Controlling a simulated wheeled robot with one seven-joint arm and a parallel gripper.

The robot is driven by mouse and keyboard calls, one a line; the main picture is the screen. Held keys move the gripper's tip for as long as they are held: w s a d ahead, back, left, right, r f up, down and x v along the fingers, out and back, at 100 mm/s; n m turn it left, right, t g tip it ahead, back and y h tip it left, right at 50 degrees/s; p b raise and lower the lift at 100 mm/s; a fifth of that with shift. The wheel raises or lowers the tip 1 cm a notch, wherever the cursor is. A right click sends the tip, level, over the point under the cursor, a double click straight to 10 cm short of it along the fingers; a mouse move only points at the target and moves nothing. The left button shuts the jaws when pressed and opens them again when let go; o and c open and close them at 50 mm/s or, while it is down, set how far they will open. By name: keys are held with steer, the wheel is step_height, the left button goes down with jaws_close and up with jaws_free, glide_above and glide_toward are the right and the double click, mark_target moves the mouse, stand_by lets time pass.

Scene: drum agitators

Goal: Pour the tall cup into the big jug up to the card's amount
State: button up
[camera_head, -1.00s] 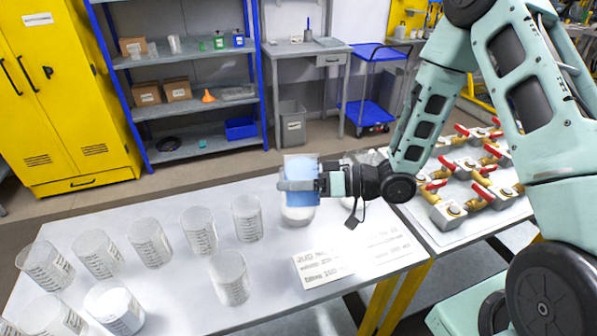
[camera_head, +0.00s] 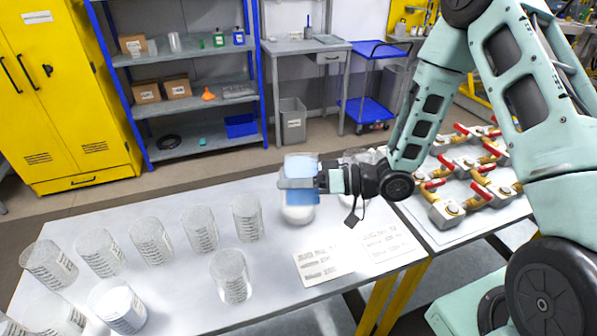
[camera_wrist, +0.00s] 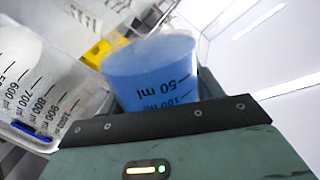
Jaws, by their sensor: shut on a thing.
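My gripper (camera_head: 298,183) is shut on the tall cup (camera_head: 302,168), a clear cup with blue liquid, above the table's far side. The cup looks close to upright in the head view. In the wrist view the cup (camera_wrist: 155,80) shows 50 ml and 100 ml marks. A large clear container marked 600 to 900 ml, apparently the big jug (camera_wrist: 42,85), is beside it on the left, with some blue low down. In the head view a whitish vessel (camera_head: 298,214) shows just under my gripper, mostly hidden. The card (camera_head: 325,262) lies near the front edge; its print is too blurred to read.
Several clear graduated cups stand on the left of the table, including one with white contents (camera_head: 118,305) and a nearer lone cup (camera_head: 231,278). A clear vessel (camera_head: 362,156) is partly behind my arm. Valves with red handles (camera_head: 470,170) fill the right table.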

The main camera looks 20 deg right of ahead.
steer(key=shift+f+m+p, duration=0.1)
steer(key=shift+m+p, duration=0.2)
stand_by(0.6)
steer(key=shift+r+m+g+p, duration=0.3)
steer(key=shift+r+m+p, duration=0.2)
steer(key=shift+m+p, duration=0.5)
stand_by(1.3)
steer(key=shift+f, duration=0.5)
stand_by(0.9)
